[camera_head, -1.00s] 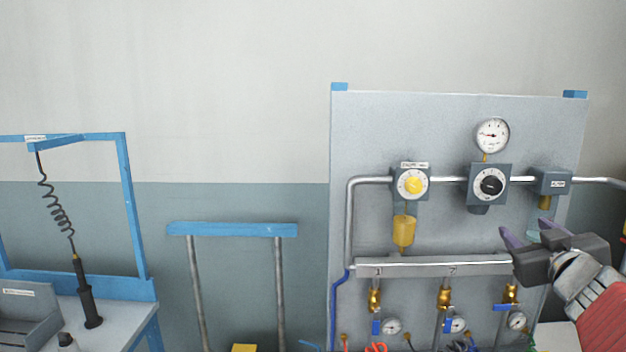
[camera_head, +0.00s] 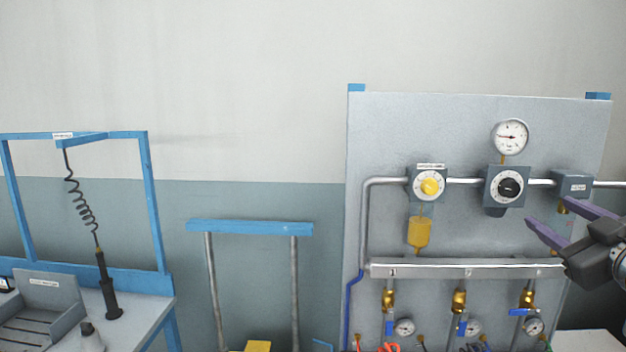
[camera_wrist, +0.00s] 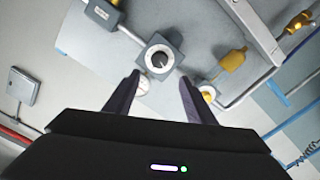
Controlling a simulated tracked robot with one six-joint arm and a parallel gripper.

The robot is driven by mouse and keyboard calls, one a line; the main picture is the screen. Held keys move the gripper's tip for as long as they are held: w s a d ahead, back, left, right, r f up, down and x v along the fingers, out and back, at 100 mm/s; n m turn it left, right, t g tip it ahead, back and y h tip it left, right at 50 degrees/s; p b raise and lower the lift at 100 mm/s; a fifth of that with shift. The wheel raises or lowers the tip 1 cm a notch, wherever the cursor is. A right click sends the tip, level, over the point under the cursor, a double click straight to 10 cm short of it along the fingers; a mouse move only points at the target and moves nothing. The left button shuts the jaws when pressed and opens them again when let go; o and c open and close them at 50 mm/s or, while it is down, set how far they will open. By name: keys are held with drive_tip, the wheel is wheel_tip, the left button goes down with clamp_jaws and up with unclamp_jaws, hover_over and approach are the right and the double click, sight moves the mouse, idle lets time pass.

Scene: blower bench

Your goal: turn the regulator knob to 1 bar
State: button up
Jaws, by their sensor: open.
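The regulator knob (camera_head: 510,187) is black on a round white dial, set on a grey block on the upright panel (camera_head: 470,130). In the wrist view, which is turned over, the knob (camera_wrist: 160,59) shows beyond and between my fingertips. A round pressure gauge (camera_head: 510,137) stands above the regulator; its needle is too small to read. My gripper (camera_head: 547,212) is open and empty, low and right of the regulator in the head view, and apart from it. Its two purple-grey fingers also show in the wrist view (camera_wrist: 160,80). The knob's exact setting cannot be read.
A yellow knob (camera_head: 430,187) on a similar block is left of the regulator, with a yellow bowl (camera_head: 419,232) below. A labelled grey block (camera_head: 573,186) is right. A metal manifold (camera_head: 468,269) runs below, with brass valves and small gauges. A workbench (camera_head: 125,318) stands far left.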

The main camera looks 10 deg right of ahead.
sight(512, 192)
drive_tip(key=x, duration=1.3)
drive_tip(key=shift+w+d, duration=0.1)
drive_tip(key=shift+w, duration=0.05)
drive_tip(key=shift+c, duration=0.3)
drive_tip(key=c, duration=1)
drive_tip(key=shift+n, duration=0.7)
drive_tip(key=shift+f, duration=0.1)
